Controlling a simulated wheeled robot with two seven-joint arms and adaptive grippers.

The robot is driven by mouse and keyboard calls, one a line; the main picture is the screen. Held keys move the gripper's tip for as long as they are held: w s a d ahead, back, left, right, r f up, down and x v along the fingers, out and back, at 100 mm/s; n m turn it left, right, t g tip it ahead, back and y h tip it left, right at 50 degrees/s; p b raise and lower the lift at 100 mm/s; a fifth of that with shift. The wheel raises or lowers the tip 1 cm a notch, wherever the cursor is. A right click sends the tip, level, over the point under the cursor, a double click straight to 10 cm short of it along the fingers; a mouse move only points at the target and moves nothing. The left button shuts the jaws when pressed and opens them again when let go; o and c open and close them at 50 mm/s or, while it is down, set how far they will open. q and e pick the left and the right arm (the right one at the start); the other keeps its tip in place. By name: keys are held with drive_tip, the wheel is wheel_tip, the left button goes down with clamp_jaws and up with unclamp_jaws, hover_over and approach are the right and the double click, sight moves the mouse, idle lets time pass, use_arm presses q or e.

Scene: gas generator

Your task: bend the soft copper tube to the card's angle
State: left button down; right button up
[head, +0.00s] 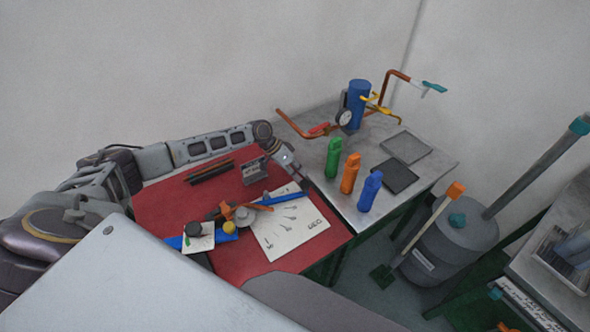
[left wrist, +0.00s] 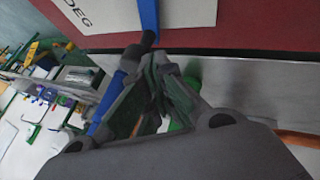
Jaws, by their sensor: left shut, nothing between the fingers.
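The white card (head: 292,228) with printed angle marks lies on the red bench top (head: 165,215); its DEG lettering shows in the left wrist view (left wrist: 105,15). A bender with a grey wheel (head: 243,215) and blue handles (head: 283,196) sits at the card's left edge. A short orange-brown piece (head: 229,211) lies at the wheel; I cannot tell whether it is the copper tube. My left gripper (head: 299,180) is shut and empty, above the bench's right edge near a blue handle's dark end; it shows large in the left wrist view (left wrist: 152,70). My right gripper is not visible.
Green (head: 333,158), orange (head: 350,173) and blue (head: 370,191) bottles stand on the grey table (head: 322,180) at right. Behind them is a blue cylinder (head: 359,100) with a gauge and copper pipes.

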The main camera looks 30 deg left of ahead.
use_arm(q)
drive_tip(key=s+d+m+g, duration=0.1)
drive_tip(key=s+d+m, duration=0.1)
drive_tip(key=s+d, duration=0.1)
drive_tip(key=s+d+m+g+p, duration=0.1)
drive_tip(key=s+d+m+g, duration=0.1)
drive_tip(key=s+d+m, duration=0.1)
drive_tip(key=shift+s, duration=0.3)
drive_tip(key=shift+s+d+m+g, duration=0.35)
drive_tip(key=shift+s+m+g, duration=0.05)
drive_tip(key=shift+s, duration=0.3)
drive_tip(key=shift+a+r, duration=0.1)
drive_tip(key=v, duration=1.1)
drive_tip(key=shift+a+r, duration=0.25)
drive_tip(key=shift+a, duration=0.15)
drive_tip(key=shift+d+f, duration=0.1)
